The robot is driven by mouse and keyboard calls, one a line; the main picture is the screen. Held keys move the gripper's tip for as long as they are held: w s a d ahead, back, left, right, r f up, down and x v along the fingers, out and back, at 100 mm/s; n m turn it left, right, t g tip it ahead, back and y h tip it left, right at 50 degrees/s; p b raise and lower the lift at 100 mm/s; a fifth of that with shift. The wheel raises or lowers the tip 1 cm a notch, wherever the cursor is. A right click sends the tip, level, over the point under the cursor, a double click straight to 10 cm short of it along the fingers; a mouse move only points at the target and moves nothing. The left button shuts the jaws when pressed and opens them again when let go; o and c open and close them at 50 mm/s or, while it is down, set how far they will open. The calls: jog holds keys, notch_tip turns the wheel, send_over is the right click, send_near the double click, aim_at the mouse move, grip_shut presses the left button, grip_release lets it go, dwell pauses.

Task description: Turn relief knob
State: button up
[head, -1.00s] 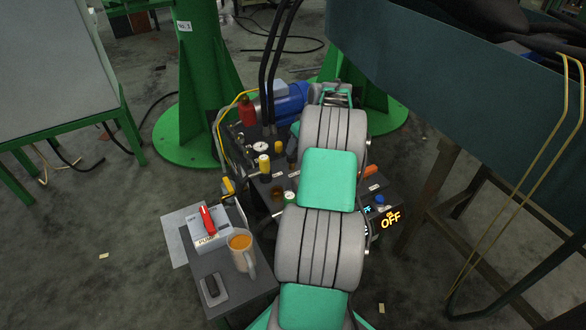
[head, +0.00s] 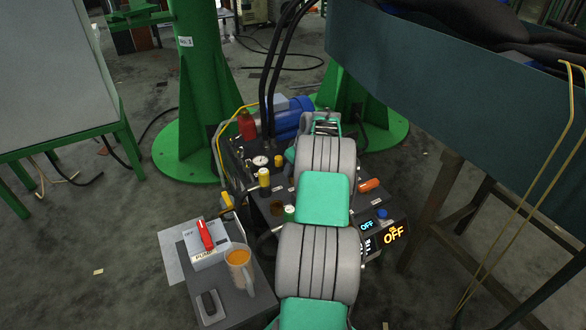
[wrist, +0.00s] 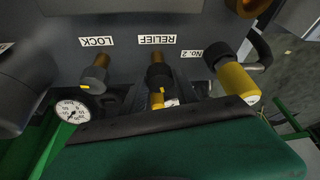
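The relief knob (wrist: 159,77) is a dark knob with a yellow mark, on a brass stem below the upside-down RELIEF label in the wrist view. A smaller yellow-tipped piece shows just below it. I cannot pick out the relief knob in the head view, where my arm covers part of the machine. The far end of my arm (head: 326,123) reaches over the machine. My fingertips cannot be made out in either view, so I cannot tell whether they are open, shut or touching the knob.
The LOCK knob (wrist: 95,74) and a dial gauge (wrist: 69,110) are left of the relief knob. A yellow-handled No. 2 valve (wrist: 236,80) is close on its right. A PUMP switch box (head: 207,245), mug (head: 239,262) and dark device (head: 210,304) stand at the machine's near left.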

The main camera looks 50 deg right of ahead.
grip_shut()
jog(key=shift+r+n+p, duration=0.15)
jog(key=shift+n+p, duration=0.15)
jog(key=shift+p, duration=0.15)
jog(key=shift+d+n+y, duration=0.1)
jog(key=shift+n+y, duration=0.3)
jog(key=shift+n, duration=0.1)
jog(key=o, duration=0.5)
grip_release()
jog(key=p+v, duration=0.3)
jog(key=v, duration=0.4)
jog(key=shift+s+r, duration=0.15)
jog(key=shift+r, duration=0.1)
